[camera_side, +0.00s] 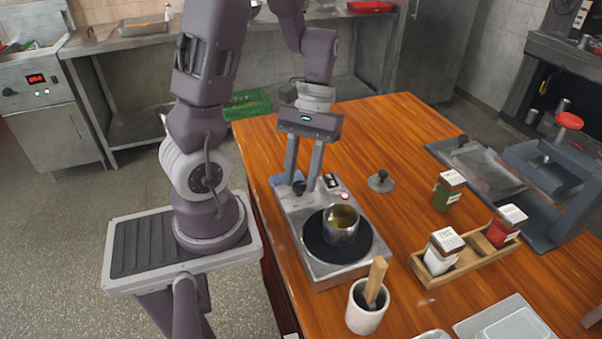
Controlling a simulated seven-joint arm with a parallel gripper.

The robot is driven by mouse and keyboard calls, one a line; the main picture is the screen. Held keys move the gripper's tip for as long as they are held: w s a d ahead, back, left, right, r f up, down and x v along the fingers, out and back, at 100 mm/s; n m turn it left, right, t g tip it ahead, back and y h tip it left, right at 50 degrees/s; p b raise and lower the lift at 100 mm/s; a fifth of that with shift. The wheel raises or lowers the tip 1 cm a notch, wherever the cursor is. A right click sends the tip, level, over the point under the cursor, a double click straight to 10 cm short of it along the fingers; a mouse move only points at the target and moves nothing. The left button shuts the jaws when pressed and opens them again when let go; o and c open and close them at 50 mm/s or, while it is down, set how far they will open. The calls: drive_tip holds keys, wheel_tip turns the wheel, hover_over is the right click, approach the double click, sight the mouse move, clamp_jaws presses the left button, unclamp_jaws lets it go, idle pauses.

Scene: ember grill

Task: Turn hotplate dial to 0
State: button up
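The hotplate (301,236) is a silver box with a round black heating plate, standing on the wooden table. Its black dial (299,187) is on the rear end of its top, beside a dark switch (331,181) and a lit red lamp (344,196). The dial's setting is too small to read. My gripper (301,183) points down over that end. Its two long grey fingers are apart, with the tips close around or just behind the dial. I cannot tell whether they touch it. A metal pot (341,228) with yellowish liquid stands on the heating plate.
A pot lid (381,182) lies right of the hotplate. A green-sided jar (448,190) and a wooden rack (465,263) with shakers stand further right. A white crock (365,312) with a wooden-handled tool is in front. The table behind the lid is clear.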

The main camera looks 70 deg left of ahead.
drive_tip(key=shift+o, duration=1)
drive_tip(key=v, duration=0.7)
drive_tip(key=s+d+r+m+t+y, duration=0.3)
drive_tip(key=s+d+r+m+t, duration=0.2)
drive_tip(key=d+r+m+t, duration=0.3)
drive_tip(key=d+m, duration=0.1)
drive_tip(key=d, duration=0.2)
drive_tip(key=shift+s+t, duration=0.2)
drive_tip(key=shift+t, duration=0.1)
